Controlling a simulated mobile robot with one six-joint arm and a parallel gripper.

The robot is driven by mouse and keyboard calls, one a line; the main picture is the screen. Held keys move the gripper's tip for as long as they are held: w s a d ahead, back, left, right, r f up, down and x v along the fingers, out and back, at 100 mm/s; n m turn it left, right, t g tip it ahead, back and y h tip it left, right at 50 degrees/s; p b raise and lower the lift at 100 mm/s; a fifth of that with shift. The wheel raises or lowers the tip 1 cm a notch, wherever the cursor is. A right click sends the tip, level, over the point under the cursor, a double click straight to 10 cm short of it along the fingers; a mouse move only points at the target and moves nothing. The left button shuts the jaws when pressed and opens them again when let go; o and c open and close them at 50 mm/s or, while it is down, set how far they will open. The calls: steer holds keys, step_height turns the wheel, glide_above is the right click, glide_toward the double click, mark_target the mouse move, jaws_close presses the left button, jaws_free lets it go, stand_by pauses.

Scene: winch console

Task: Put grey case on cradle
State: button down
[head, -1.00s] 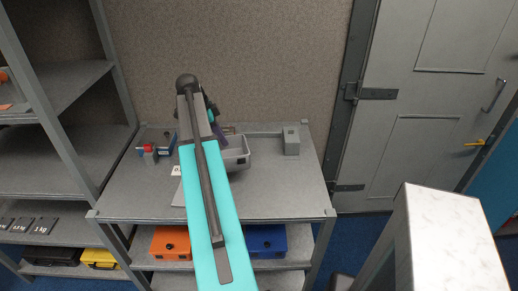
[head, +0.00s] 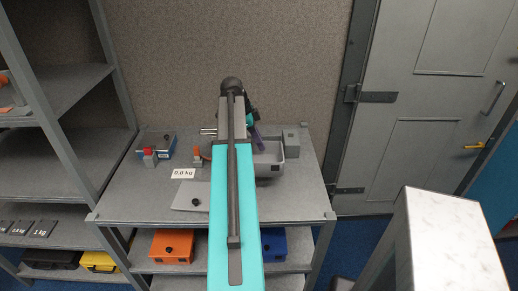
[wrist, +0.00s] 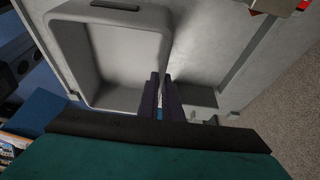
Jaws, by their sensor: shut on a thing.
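The grey case (head: 272,170), an open box with a dark mark on its front, is at the back right of the workbench. In the wrist view, the grey case (wrist: 75,30) fills the upper left, its inside empty. My gripper (wrist: 161,78) is shut on the wall of the case at its right side. In the head view, my gripper (head: 258,138) shows as purple fingers, partly hidden by my arm. I cannot tell whether the case touches the bench. I cannot clearly identify the cradle; my arm hides part of the bench.
A grey block (head: 291,140) stands close behind the case. To the left are a blue device (head: 158,146) with a red part, a 0.0 kg sign (head: 183,174) and a flat grey plate (head: 183,199) with a black knob. Orange (head: 171,246) and blue (head: 273,245) cases sit below.

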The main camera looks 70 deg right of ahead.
steer(key=w+d+p, duration=0.2)
steer(key=w+d, duration=0.1)
steer(key=d, duration=0.4)
steer(key=w+d+f+p, duration=0.1)
steer(key=w+d+p, duration=0.2)
steer(key=d, duration=0.5)
steer(key=shift+f, duration=0.2)
stand_by(0.4)
steer(key=shift+a+f+p, duration=0.1)
steer(key=shift+f+p, duration=0.75)
steer(key=shift+f, duration=0.9)
steer(key=shift+f, duration=0.2)
steer(key=c, duration=1.9)
jaws_free()
steer(key=shift+c, duration=0.2)
steer(key=shift+r, duration=0.25)
